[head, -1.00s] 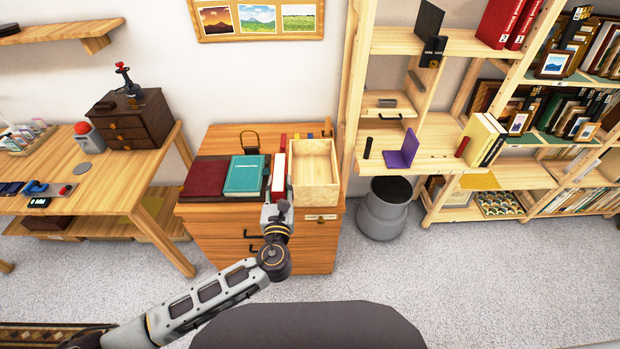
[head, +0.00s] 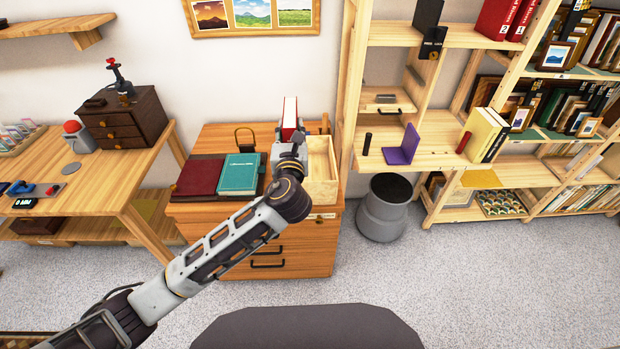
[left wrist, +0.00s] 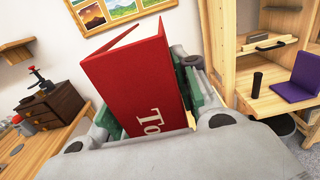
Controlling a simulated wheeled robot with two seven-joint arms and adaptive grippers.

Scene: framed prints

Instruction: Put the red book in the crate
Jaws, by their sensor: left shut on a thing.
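The red book (head: 290,113) is held upright in my left gripper (head: 290,138), above the cabinet top. In the left wrist view the red book (left wrist: 138,85) stands between the green-padded fingers of my left gripper (left wrist: 150,110), its covers slightly spread at the top. The wooden crate (head: 322,172) sits on the right part of the cabinet, just right of and below the gripper. My left arm hides part of the crate's left side. My right gripper is not in view.
A dark red book (head: 199,178) and a teal book (head: 240,174) lie on the cabinet (head: 285,245) left of the crate. A tall shelf (head: 349,100) stands close on the right. A grey bin (head: 384,208) is on the floor beside it.

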